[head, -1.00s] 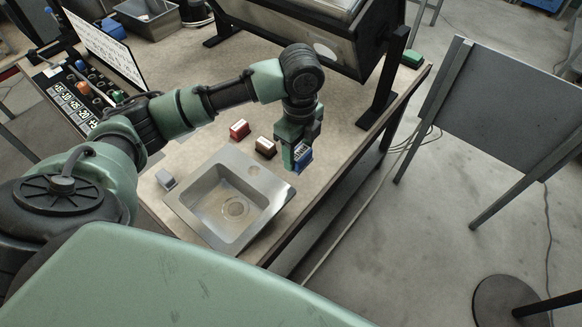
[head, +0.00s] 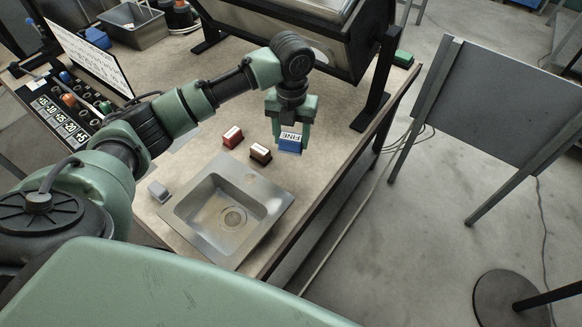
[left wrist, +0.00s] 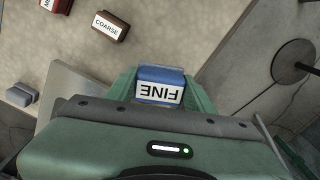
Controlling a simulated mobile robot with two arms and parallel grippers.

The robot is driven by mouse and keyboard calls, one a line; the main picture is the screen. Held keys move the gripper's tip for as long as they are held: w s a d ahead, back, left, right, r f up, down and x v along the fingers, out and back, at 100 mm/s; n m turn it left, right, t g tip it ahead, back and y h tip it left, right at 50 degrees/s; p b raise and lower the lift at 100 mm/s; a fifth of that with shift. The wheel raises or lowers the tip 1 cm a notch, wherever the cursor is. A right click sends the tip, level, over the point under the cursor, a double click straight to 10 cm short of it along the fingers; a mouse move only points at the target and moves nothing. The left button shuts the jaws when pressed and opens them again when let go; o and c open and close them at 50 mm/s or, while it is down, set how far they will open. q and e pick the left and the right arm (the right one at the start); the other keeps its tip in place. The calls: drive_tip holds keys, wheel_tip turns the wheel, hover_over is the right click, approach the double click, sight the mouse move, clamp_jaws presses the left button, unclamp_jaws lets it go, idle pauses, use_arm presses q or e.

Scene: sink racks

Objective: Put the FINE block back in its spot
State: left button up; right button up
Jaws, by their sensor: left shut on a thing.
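The FINE block (head: 290,147) is blue with a white label. My left gripper (head: 291,141) is shut on it, with a finger on either side, near the table's right edge. In the left wrist view the FINE block (left wrist: 158,88) sits between the green fingers with its label upside down. I cannot tell whether its underside touches the table. The brown COARSE block (head: 260,153) and a red block (head: 232,136) stand to its left, apart from it. My right gripper is not in view.
A metal sink (head: 180,209) is set in the table in front of the blocks. A small grey block (head: 158,191) lies left of it. A dark-framed case (head: 337,40) stands behind the gripper. A green block (head: 403,58) lies at the far right. Bare tabletop lies behind the blocks.

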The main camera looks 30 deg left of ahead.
use_arm(q)
wheel_tip(320, 180, down, 13)
drive_tip(key=shift+r+p, duration=0.15)
drive_tip(key=shift+p, duration=0.4)
drive_tip(key=shift+f, duration=0.25)
drive_tip(key=shift+f, duration=0.1)
drive_tip(key=o, duration=1.2)
drive_tip(key=shift+r, duration=0.25)
wheel_tip(320, 180, up, 12)
drive_tip(key=shift+f+b, duration=0.1)
drive_tip(key=shift+b, duration=0.45)
